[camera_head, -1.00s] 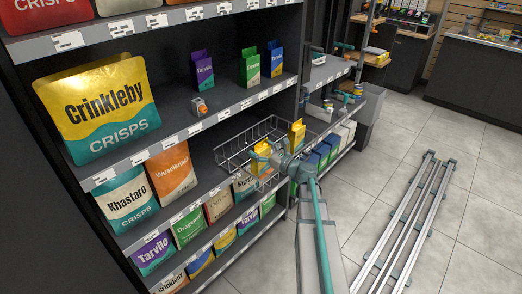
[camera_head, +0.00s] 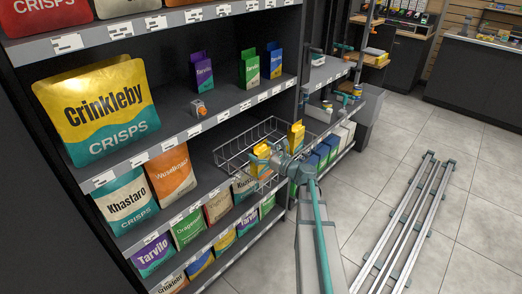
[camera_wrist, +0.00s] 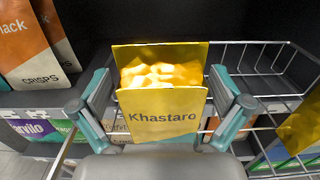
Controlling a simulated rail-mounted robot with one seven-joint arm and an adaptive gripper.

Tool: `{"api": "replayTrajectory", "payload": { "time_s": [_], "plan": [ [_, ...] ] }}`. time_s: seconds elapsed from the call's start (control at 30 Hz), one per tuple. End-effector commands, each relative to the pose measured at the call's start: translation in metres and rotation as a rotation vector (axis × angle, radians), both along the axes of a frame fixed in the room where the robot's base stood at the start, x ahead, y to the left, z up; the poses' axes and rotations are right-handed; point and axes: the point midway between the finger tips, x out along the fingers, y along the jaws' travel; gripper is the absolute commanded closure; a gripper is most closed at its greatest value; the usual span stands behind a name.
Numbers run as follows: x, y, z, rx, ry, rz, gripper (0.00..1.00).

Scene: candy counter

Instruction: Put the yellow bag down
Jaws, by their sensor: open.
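The yellow bag (camera_wrist: 160,116), printed "Khastaro" and open at the top with yellow contents, stands upright between my fingers in the wrist view. My gripper (camera_wrist: 160,88) is open, one finger on each side of the bag, with a small gap visible on each side. In the head view, my gripper (camera_head: 268,158) partly hides the bag. The bag's base is hidden, so I cannot tell what it rests on.
A second yellow bag (camera_head: 296,135) stands at the basket's right end, close to my arm; it also shows in the wrist view (camera_wrist: 302,125). An orange crisps bag (camera_head: 172,174) stands left of the basket. Shelf boards lie above and below the basket. The basket's back part looks empty.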

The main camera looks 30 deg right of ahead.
Motion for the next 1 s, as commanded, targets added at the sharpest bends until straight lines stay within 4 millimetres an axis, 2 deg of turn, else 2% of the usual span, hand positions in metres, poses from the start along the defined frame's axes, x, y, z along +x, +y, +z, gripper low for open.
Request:
{"api": "replayTrajectory", "payload": {
  "time_s": [0.03,0.3,0.5,0.7,1.0],
  "plan": [
    [-0.012,-0.003,-0.005,0.000,0.004,-0.003,0.00],
    [-0.064,-0.024,-0.002,-0.001,0.000,-0.005,0.00],
    [-0.093,-0.037,0.000,0.000,-0.002,-0.005,0.00],
    [-0.108,-0.043,0.001,-0.001,-0.004,-0.003,0.00],
    [-0.109,-0.044,0.002,-0.001,-0.004,-0.002,0.00]
  ]
}}
